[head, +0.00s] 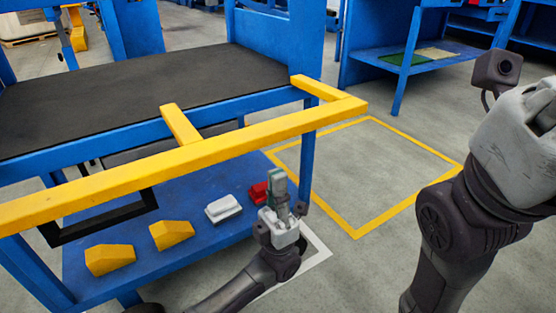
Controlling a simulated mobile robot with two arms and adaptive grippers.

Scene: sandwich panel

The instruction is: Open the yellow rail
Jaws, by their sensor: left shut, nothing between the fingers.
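The yellow rail (250,135) runs across the front of a blue workbench. Its long front bar stands out from the bench edge, and two short yellow arms reach back to the bench. Its left end runs out of the picture. My left gripper (279,176) is shut and empty, pointing up, below and in front of the rail's right part in the picture. I see a gap between it and the rail and no contact. My right arm stands large at the right edge; its gripper is not visible.
The dark bench top (130,95) is bare. The blue lower shelf (190,272) holds yellow blocks (171,234), a white block (223,208) and a red block (259,192). A yellow floor outline (410,209) marks clear floor to the right. Another blue bench (432,58) stands behind.

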